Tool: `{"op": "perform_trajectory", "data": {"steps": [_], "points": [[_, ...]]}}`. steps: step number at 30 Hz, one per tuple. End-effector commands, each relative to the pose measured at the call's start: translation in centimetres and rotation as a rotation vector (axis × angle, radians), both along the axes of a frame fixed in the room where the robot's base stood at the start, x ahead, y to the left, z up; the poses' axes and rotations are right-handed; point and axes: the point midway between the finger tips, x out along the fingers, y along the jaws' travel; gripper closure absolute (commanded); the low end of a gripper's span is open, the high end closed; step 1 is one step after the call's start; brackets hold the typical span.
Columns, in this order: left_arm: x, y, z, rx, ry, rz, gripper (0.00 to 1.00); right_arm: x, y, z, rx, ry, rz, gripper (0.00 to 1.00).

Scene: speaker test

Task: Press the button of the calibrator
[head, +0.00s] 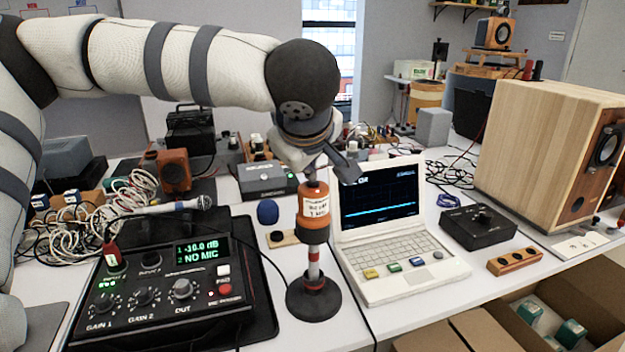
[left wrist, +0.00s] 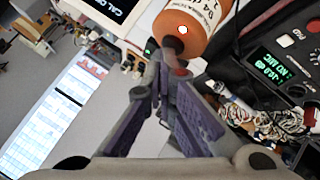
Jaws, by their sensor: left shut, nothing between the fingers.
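The calibrator (head: 313,208) is an orange cylinder with a white label, upright on a striped post with a round black base. My left gripper (head: 328,168) is above and just behind the calibrator's top, fingers shut and empty. In the left wrist view the gripper (left wrist: 168,62) has its tips at or very near the knob; I cannot tell whether they touch. My right gripper is not in view.
A laptop (head: 400,243) stands open right of the calibrator. A black audio unit (head: 165,290) reading "NO MIC" lies to its left. A microphone (head: 180,205), tangled cables (head: 80,228) and a grey box (head: 265,178) are behind. A large wooden speaker (head: 545,140) stands at the right.

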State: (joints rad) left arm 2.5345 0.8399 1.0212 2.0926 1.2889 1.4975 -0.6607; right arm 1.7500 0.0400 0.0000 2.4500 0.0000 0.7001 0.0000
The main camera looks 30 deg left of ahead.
Motion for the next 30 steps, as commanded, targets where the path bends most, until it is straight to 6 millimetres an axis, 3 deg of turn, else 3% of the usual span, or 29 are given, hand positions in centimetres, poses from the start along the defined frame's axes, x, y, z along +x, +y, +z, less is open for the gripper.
{"op": "perform_trajectory", "data": {"steps": [8, 18, 26, 30], "points": [[0.0, 0.0, -0.2, -0.001, 0.001, 0.0, 1.0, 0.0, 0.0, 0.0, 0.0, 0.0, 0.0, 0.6], [0.0, 0.0, 1.7, 0.0, 0.0, 0.0, 1.0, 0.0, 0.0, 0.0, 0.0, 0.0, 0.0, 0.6], [0.0, 0.0, 1.9, 0.0, 0.0, 0.0, 1.0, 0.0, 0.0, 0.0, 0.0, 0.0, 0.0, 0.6], [0.0, 0.0, 3.5, -0.001, -0.004, 0.0, 1.0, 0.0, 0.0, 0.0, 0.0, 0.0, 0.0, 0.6]]}}
